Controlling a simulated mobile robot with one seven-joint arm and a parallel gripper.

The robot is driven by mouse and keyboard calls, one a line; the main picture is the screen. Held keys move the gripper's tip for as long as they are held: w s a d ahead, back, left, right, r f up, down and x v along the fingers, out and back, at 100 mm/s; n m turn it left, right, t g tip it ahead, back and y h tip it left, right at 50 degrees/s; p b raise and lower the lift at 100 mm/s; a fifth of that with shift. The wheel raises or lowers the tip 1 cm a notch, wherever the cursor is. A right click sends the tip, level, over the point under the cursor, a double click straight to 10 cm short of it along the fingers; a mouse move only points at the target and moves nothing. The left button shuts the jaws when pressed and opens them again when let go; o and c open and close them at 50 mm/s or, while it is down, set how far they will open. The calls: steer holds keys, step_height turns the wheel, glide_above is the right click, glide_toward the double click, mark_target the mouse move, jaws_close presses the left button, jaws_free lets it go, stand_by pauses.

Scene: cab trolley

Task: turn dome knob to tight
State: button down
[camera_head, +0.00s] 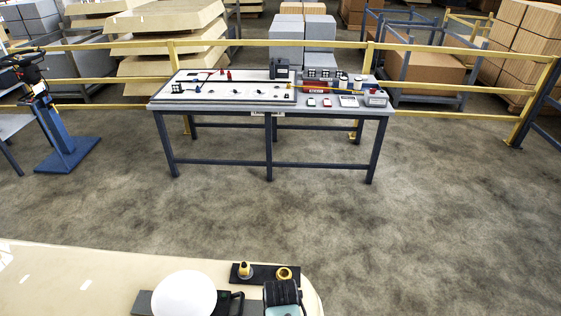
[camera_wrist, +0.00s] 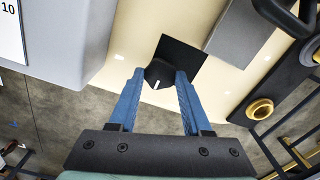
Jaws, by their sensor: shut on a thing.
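The dome knob (camera_wrist: 157,73) is a small black knob with a white pointer line. It sits on a black square plate (camera_wrist: 186,57) on a cream surface. In the wrist view the white line points towards the bottom of the picture, slightly left. My gripper (camera_wrist: 160,78) has its two blue fingers on either side of the knob and is shut on it. No label for tight shows on the plate. In the head view the knob is not seen; a white dome (camera_head: 184,294) stands on the cream surface at the bottom.
A grey box (camera_wrist: 62,35) stands at upper left there. A bench (camera_head: 222,101) with devices stands farther off, with open floor before it.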

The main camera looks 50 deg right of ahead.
steer(key=shift+c, duration=1.7)
jaws_free()
step_height(320, 180, up, 13)
steer(key=b, duration=0.2)
